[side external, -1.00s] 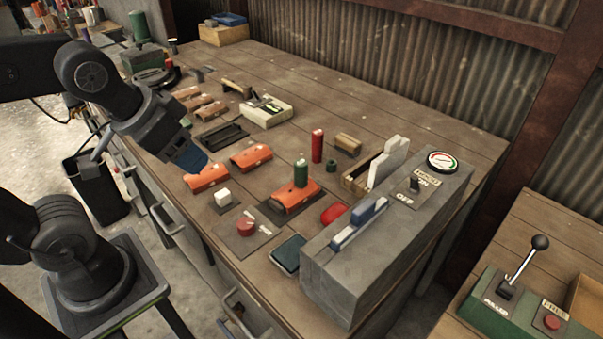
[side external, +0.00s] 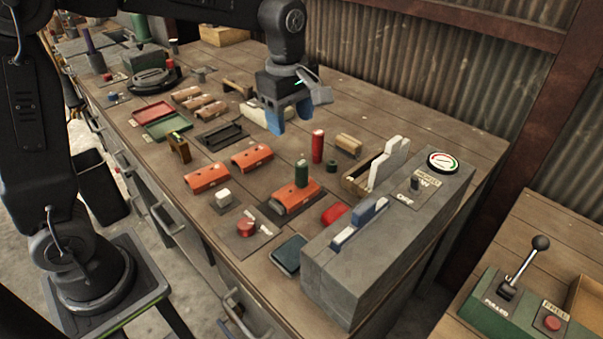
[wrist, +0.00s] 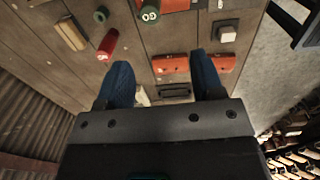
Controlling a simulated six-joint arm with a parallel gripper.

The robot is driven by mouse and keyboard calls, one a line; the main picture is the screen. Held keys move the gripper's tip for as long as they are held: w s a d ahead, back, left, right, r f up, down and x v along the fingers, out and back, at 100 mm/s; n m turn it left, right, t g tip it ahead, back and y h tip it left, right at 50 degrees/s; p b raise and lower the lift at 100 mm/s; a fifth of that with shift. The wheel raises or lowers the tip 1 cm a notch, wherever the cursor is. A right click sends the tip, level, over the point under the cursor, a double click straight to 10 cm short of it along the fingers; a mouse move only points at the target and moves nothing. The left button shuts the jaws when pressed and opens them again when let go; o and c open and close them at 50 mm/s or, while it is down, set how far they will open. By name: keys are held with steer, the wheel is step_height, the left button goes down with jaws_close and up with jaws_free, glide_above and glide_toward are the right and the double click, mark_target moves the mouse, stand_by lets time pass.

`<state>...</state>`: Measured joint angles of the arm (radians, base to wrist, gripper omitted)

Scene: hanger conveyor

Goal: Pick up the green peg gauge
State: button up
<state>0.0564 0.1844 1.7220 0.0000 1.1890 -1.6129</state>
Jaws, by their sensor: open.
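The green peg gauge (side external: 301,174) is a short dark green cylinder. It stands upright at the orange block (side external: 290,200) on a dark plate; I cannot tell whether it sits in the block or on it. In the wrist view its end, marked "GO", shows as the green peg gauge (wrist: 149,14) at the top edge. My gripper (side external: 289,121) has blue fingers, is open and empty, and hangs above the bench behind the peg. In the wrist view the open gripper (wrist: 161,66) has orange blocks between and beyond its fingers.
A taller red cylinder (side external: 317,146) stands close to the peg, with a small dark green ring (side external: 330,167) beside it. Two more orange blocks (side external: 252,157) lie to the left. A grey control box (side external: 335,275) borders the right front.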

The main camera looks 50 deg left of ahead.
mark_target(301, 175)
steer(key=shift+w+d+f+n+g, duration=0.2)
steer(key=shift+w+f+n+g, duration=0.1)
steer(key=shift+w+f+n, duration=0.8)
step_height(301, 175, down, 8)
steer(key=shift+s+r, duration=0.1)
steer(key=shift+s, duration=0.05)
steer(key=shift+d+f, duration=0.15)
steer(key=shift+f, duration=1.2)
steer(key=shift+d+f, duration=0.1)
steer(key=shift+f, duration=1.25)
steer(key=c, duration=1)
steer(key=shift+r, duration=0.15)
